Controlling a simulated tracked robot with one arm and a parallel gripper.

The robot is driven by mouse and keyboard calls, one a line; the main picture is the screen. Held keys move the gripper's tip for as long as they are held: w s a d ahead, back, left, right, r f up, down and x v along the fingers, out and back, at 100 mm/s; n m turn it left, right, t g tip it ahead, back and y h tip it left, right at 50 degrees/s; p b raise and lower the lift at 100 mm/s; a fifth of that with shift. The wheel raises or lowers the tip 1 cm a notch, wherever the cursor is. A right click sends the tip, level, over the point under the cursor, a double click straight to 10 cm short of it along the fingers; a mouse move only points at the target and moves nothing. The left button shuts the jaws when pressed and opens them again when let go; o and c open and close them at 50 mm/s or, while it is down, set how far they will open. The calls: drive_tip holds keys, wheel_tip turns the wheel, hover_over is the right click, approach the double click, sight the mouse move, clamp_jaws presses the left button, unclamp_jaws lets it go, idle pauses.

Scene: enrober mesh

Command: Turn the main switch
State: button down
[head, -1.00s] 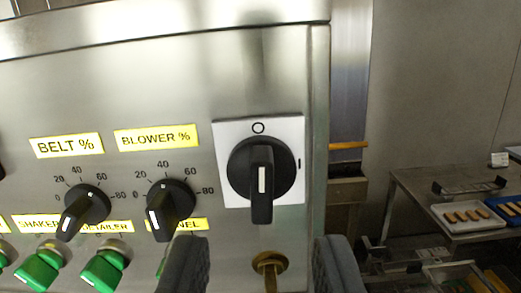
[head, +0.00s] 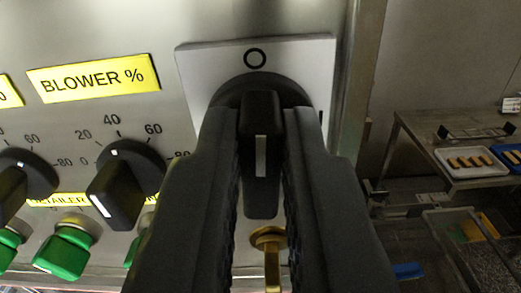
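The main switch (head: 261,150) is a black rotary knob on a white square plate (head: 193,68) with an O mark at its top. Its handle stands upright in the picture, with a white line on it. My gripper (head: 261,125) is open, with one black finger on each side of the handle. A narrow gap shows between the handle and the fingers, at least lower down; whether the tips touch it I cannot tell. The fingers hide the plate's lower part and the sides of the round base.
A brass key-like part (head: 269,240) sits just below the switch, between my fingers. The BLOWER % knob (head: 122,185) and green buttons (head: 64,250) are at left. A metal table (head: 462,181) with trays stands beyond the panel's right edge.

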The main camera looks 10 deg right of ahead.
drive_tip(key=shift+a+n+b, duration=0.1)
drive_tip(key=shift+n+b, duration=0.4)
drive_tip(key=shift+b, duration=0.1)
drive_tip(key=c, duration=1.5)
unclamp_jaws()
drive_tip(key=shift+o, duration=0.2)
drive_tip(key=b+v, duration=0.3)
drive_tip(key=v, duration=1)
drive_tip(key=shift+s, duration=0.3)
